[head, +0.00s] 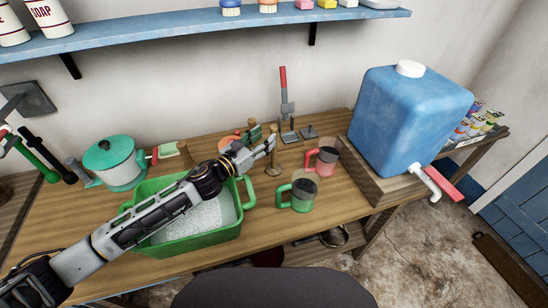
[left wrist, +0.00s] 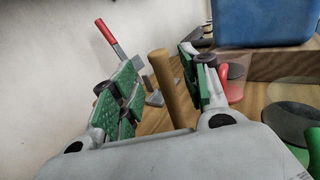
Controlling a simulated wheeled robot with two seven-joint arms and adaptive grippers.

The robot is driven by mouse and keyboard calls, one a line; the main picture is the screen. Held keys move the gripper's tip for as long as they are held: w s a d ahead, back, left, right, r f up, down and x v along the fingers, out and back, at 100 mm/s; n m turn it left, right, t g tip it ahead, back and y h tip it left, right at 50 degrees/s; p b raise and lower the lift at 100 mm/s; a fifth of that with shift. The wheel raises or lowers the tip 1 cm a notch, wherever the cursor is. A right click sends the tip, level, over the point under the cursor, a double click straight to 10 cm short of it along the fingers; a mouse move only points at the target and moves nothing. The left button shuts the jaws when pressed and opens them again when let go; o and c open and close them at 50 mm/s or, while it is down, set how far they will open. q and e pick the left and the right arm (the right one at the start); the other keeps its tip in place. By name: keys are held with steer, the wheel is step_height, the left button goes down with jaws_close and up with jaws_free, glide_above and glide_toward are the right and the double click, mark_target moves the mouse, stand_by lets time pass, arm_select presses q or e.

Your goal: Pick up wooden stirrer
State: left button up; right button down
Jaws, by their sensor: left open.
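The wooden stirrer (left wrist: 174,88) looks like an upright round wooden rod in the left wrist view. It stands between the two green-padded fingers of my open left gripper (left wrist: 158,88), nearer the right finger. I see a gap to the left finger; contact with the right one is unclear. The rod's lower end is hidden by the gripper's body. In the head view my left gripper (head: 262,144) is above the wooden table, just past the green tub. A wooden upright (head: 273,160) shows beside its fingertips, probably the same rod. My right gripper is not in view.
The green tub (head: 190,245) holds pale grains under my left arm. Green (head: 302,192) and red (head: 325,160) mugs stand right of the gripper. A red-handled metal press (head: 287,105) stands behind. A blue water container (head: 408,115) is at right, a teal pot (head: 113,165) at left.

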mark_target(274, 130)
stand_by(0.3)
arm_select(q)
steer(key=shift+p+x, duration=0.35)
steer(key=shift+x, duration=2.55)
jaws_close()
